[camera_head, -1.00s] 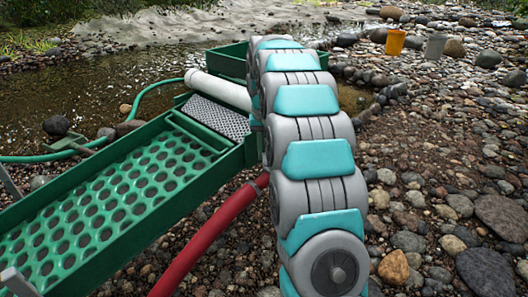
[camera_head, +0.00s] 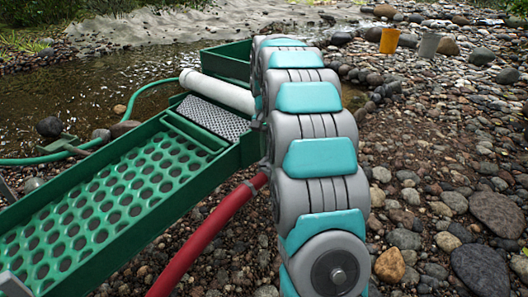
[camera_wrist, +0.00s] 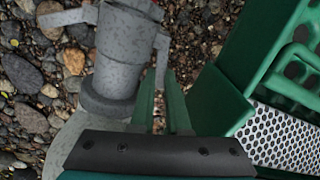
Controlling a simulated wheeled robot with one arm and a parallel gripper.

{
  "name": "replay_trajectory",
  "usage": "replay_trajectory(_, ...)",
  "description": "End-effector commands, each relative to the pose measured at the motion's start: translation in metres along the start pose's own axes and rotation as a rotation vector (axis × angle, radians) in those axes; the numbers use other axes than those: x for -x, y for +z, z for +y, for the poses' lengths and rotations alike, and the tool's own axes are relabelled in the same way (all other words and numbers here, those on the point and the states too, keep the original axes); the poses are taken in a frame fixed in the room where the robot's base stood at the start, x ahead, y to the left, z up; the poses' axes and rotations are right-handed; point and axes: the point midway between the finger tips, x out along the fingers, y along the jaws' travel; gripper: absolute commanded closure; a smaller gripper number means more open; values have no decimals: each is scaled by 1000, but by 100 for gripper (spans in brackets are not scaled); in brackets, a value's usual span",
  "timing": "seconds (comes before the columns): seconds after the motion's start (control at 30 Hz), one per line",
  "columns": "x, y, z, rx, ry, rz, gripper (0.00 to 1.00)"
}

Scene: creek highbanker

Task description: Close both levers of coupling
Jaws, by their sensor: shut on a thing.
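The grey metal coupling (camera_wrist: 118,50) stands at the upper left of the wrist view, with a darker ring at its lower end. One lever (camera_wrist: 66,17) sticks out to its left, well away from the body. The other lever (camera_wrist: 162,56) lies on its right side, close along the body, and runs down between my fingertips. My gripper (camera_wrist: 161,88) is shut on this right lever, between the coupling and the green sluice wall. The lever's lower end is hidden between the fingers. In the head view my arm hides the coupling and my gripper.
The green highbanker sluice (camera_head: 225,160) stands left of my arm, with a perforated metal plate (camera_wrist: 283,137) and a white pipe (camera_head: 222,92). A red hose (camera_head: 210,238) runs beneath it. Stony ground lies right, with orange (camera_head: 390,41) and grey (camera_head: 429,46) buckets farther back.

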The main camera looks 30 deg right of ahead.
Motion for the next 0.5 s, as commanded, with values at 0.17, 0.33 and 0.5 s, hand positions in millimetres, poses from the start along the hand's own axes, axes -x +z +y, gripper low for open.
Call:
replay_trajectory(0.17, 0, 0, 4, -102, -2, 2, 100)
replay_trajectory(0.33, 0, 0, 7, -166, -1, 2, 100)
replay_trajectory(0.5, 0, 0, 8, -197, -1, 2, 100)
